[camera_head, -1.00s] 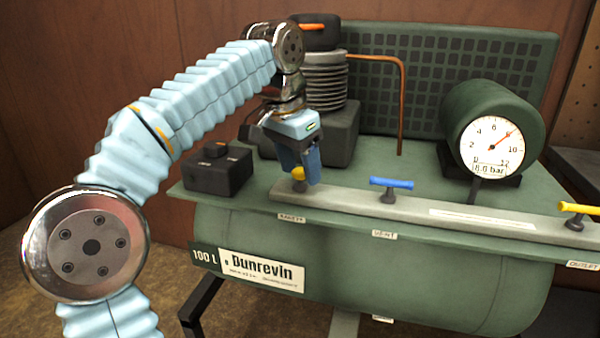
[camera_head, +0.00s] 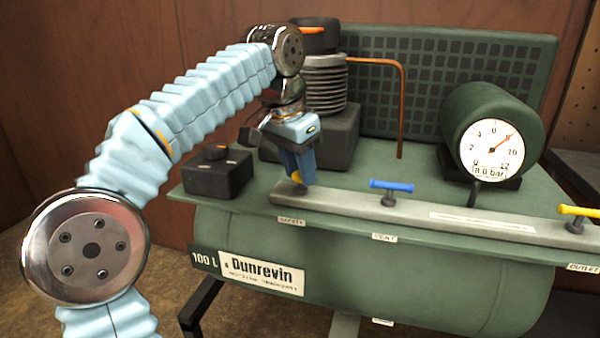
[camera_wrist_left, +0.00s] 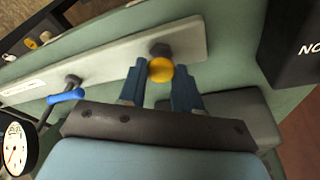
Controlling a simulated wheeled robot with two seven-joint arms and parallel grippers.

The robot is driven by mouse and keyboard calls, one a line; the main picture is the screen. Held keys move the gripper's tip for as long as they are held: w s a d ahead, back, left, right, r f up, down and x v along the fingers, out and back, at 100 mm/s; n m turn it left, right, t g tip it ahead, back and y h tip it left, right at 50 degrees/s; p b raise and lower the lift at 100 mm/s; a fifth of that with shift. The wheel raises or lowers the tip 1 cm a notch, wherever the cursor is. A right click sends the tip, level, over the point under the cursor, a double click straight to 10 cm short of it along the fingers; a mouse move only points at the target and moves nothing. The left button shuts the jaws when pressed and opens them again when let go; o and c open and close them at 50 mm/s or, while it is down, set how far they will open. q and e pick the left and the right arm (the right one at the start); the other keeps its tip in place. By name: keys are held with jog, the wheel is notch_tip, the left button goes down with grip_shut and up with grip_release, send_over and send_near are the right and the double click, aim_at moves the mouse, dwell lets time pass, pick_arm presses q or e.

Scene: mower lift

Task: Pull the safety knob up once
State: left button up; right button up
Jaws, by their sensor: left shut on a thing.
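The yellow safety knob (camera_head: 297,177) stands at the left end of the grey rail, above the SAFETY label. It also shows as a round yellow cap in the left wrist view (camera_wrist_left: 160,69). My left gripper (camera_head: 299,174) reaches down over it from above, its blue fingers one on each side of the knob. It is shut on the knob, which is partly hidden by the fingers in the head view. My right gripper is not in view.
The grey rail (camera_head: 345,202) also carries a blue vent handle (camera_head: 391,185) and a yellow outlet handle (camera_head: 578,211). A gauge (camera_head: 491,150) reads about 8 bar. A black switch box (camera_head: 217,173) sits left of the gripper, and the compressor (camera_head: 323,90) is behind it.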

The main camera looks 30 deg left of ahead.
pick_arm(q)
jog(key=shift+r+p, duration=0.4)
jog(key=shift+p, duration=0.05)
dwell(0.6)
jog(key=o, duration=0.9)
